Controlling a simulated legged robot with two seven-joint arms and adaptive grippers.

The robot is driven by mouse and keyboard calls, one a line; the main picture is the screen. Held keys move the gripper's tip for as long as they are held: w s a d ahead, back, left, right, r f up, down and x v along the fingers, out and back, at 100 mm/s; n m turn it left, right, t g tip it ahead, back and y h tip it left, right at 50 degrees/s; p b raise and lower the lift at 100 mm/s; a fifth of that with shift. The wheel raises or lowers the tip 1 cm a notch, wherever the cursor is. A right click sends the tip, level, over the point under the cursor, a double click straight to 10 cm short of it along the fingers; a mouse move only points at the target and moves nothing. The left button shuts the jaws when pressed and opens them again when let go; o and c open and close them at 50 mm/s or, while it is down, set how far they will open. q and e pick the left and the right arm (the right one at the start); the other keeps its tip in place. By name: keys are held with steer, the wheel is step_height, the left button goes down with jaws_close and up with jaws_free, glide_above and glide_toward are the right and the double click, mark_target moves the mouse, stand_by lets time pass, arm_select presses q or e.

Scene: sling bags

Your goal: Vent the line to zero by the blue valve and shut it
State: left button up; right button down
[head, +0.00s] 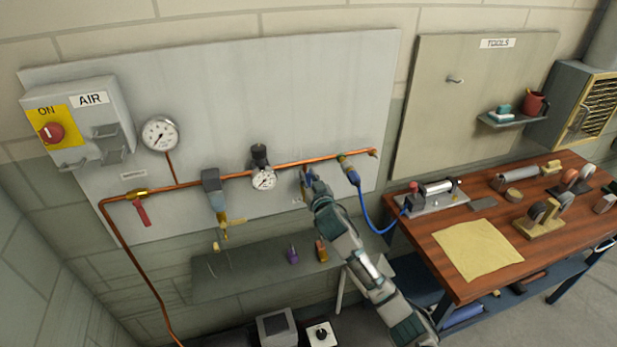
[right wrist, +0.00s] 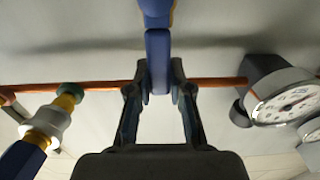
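The blue valve (head: 303,176) sits on the copper pipe, mostly hidden by my right gripper in the head view. In the right wrist view its blue handle (right wrist: 158,65) lies between my fingers, crossing in front of the pipe. My right gripper (right wrist: 159,80) has both fingertips against the handle's sides. That gripper also shows in the head view (head: 310,187). A round gauge (head: 160,133) stands above the pipe at left, and a smaller regulator gauge (head: 263,179) is left of the valve; their readings are too small to tell. My left gripper is out of view.
The copper pipe (head: 330,161) runs along the panel, with a red-handled valve (head: 142,213) and a filter unit (head: 214,195) at left. A blue hose (head: 366,212) hangs to the right towards the wooden bench (head: 430,245). A grey shelf (head: 235,280) is below.

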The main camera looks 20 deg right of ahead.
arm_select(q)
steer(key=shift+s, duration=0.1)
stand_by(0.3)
arm_select(e)
steer(key=shift+d+r+m, duration=0.1)
steer(key=shift+d+m, duration=0.15)
steer(key=shift+m, duration=0.15)
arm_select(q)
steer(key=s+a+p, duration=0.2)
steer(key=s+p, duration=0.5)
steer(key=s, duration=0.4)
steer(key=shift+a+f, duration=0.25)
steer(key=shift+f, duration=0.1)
arm_select(e)
steer(key=d+f+m, duration=0.6)
steer(key=f+m, duration=0.1)
steer(key=m, duration=1)
steer(key=shift+d+f, duration=0.2)
steer(key=shift+d, duration=0.15)
steer(key=shift+f, duration=0.1)
